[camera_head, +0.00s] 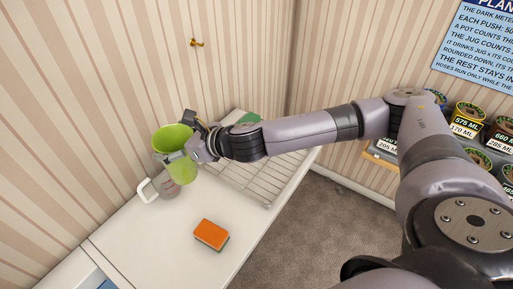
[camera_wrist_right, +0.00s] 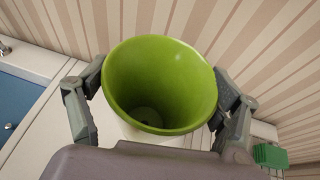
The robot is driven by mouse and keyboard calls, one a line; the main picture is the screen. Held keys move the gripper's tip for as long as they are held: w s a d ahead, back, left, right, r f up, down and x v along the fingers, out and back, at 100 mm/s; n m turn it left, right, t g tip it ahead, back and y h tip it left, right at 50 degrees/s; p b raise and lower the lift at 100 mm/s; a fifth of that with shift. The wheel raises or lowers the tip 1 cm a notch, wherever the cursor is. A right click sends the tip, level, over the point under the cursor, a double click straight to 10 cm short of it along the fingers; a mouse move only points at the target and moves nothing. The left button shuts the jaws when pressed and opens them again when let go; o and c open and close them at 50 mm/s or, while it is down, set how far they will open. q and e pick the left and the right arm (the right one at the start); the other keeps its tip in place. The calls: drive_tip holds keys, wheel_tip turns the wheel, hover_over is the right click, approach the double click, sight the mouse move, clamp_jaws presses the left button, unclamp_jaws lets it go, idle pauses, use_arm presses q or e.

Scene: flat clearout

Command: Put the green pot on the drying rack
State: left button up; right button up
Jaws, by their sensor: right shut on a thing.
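The green pot (camera_head: 182,169) is upright in my right gripper (camera_head: 186,153), above the white counter in the head view. In the right wrist view the green pot (camera_wrist_right: 160,85) shows its open, empty inside, with my right gripper's (camera_wrist_right: 160,112) fingers on both sides of it. The drying rack (camera_head: 250,175) is a wire grid on the counter, to the right of the pot and partly hidden by my right arm. My left gripper is in neither view.
A clear jug with a white handle (camera_head: 149,191) stands on the counter, partly behind the pot. An orange sponge (camera_head: 211,235) lies nearer on the counter (camera_head: 150,245). A green thing (camera_head: 249,118) is behind the rack, mostly hidden by my arm. Labelled pots (camera_head: 466,118) stand on a shelf at right.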

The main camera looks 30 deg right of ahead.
drive_tip(key=shift+d+r+m+t+h+p, duration=0.4)
drive_tip(key=shift+d+r+p, duration=0.75)
drive_tip(key=shift+d, duration=5.75)
drive_tip(key=shift+d+r+m+t+h+p, duration=0.1)
drive_tip(key=shift+d+r+m+h+p, duration=0.75)
drive_tip(key=shift+d, duration=6.05)
wheel_tip(320, 180, down, 19)
drive_tip(key=b, duration=0.6)
drive_tip(key=shift+f+n+b, duration=0.15)
drive_tip(key=shift+n+b, duration=0.2)
drive_tip(key=shift+b, duration=0.05)
drive_tip(key=shift+s+f+y, duration=0.1)
drive_tip(key=shift+y, duration=0.15)
drive_tip(key=o, duration=1.5)
drive_tip(key=shift+f, duration=0.15)
drive_tip(key=o, duration=0.4)
